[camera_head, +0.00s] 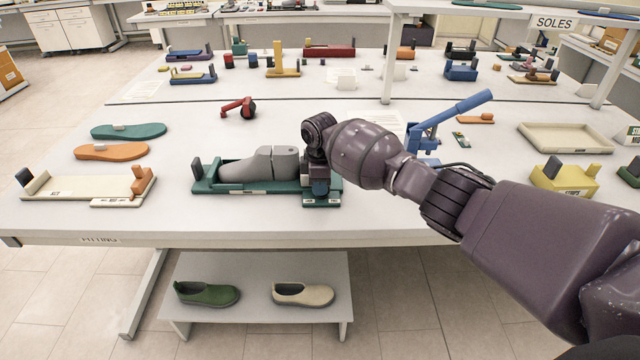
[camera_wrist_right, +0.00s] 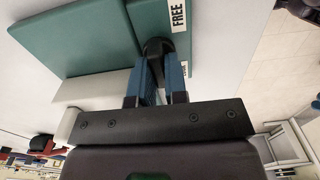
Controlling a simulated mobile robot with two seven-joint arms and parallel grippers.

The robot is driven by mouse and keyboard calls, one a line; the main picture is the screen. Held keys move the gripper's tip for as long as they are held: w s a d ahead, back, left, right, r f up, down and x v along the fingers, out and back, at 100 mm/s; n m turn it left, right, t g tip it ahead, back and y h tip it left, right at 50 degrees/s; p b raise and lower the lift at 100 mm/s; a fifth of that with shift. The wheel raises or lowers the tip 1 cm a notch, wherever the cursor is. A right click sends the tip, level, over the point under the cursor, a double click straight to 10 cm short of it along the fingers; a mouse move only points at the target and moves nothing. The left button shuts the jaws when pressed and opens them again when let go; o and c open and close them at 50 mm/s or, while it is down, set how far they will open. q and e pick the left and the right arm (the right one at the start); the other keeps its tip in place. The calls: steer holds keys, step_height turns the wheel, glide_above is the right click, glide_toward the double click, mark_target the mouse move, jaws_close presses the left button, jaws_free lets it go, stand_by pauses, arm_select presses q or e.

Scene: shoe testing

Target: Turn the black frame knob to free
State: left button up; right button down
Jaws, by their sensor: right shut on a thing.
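The green frame (camera_head: 207,185) lies on the fitting table with a grey shoe last (camera_head: 248,167) in it. My right gripper (camera_head: 320,188) points down over the frame's right end. In the right wrist view its two blue fingers (camera_wrist_right: 160,82) are closed around the black knob (camera_wrist_right: 157,46), whose rounded top shows between and beyond them. A white FREE label (camera_wrist_right: 177,16) is beside the knob; a second label is mostly hidden by a finger. In the head view the knob is hidden by the gripper. My left gripper is out of view.
A cream frame (camera_head: 75,187) with an orange block stands at the left. Green and orange soles (camera_head: 110,152) lie behind it. A blue lever press (camera_head: 440,125) and a cream tray (camera_head: 565,138) stand to the right. The table's front edge is close.

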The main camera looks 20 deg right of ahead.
steer(key=c, duration=1.1)
jaws_free()
steer(key=shift+c, duration=0.2)
step_height(320, 180, up, 11)
steer(key=shift+f, duration=0.1)
